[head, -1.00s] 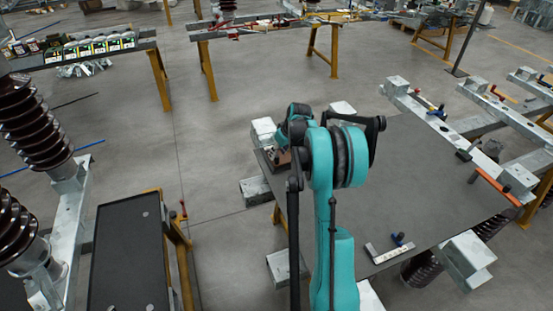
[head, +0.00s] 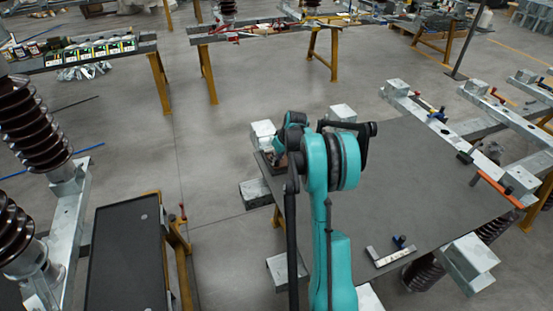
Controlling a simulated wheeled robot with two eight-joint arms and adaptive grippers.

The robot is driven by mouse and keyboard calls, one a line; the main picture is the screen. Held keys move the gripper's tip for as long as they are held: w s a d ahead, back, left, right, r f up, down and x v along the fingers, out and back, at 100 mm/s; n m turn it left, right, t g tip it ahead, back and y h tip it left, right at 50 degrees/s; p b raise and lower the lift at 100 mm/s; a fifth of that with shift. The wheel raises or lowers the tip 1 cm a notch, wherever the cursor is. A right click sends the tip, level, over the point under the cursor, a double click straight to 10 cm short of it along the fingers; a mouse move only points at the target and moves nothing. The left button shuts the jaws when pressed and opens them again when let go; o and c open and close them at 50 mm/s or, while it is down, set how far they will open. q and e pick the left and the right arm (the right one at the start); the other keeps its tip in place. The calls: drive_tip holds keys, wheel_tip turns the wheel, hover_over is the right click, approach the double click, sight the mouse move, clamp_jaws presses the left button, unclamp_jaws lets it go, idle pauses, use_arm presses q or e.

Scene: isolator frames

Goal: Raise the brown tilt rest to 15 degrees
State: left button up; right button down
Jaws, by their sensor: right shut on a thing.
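The brown tilt rest (head: 267,161) lies low at the far left corner of the dark table plate (head: 430,190), beside a grey metal block. Only a small part of it shows; my teal right arm hides the rest. My right gripper (head: 279,153) reaches down at the tilt rest and is shut on it. Its fingertips are small and partly hidden behind my arm, and the rest's angle cannot be read. My left gripper is not in view.
An orange-handled tool (head: 497,188) lies along the right edge. Grey metal blocks (head: 261,132) stand around the plate. A dark cart (head: 124,250) stands at left. The plate's middle is clear.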

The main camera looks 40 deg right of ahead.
drive_tip(key=shift+w+d+r+p, duration=0.15)
drive_tip(key=shift+w+r+p, duration=0.3)
drive_tip(key=shift+r, duration=0.3)
drive_tip(key=shift+f, duration=0.1)
drive_tip(key=c, duration=1.4)
unclamp_jaws()
drive_tip(key=shift+f, duration=0.1)
drive_tip(key=v, duration=1.2)
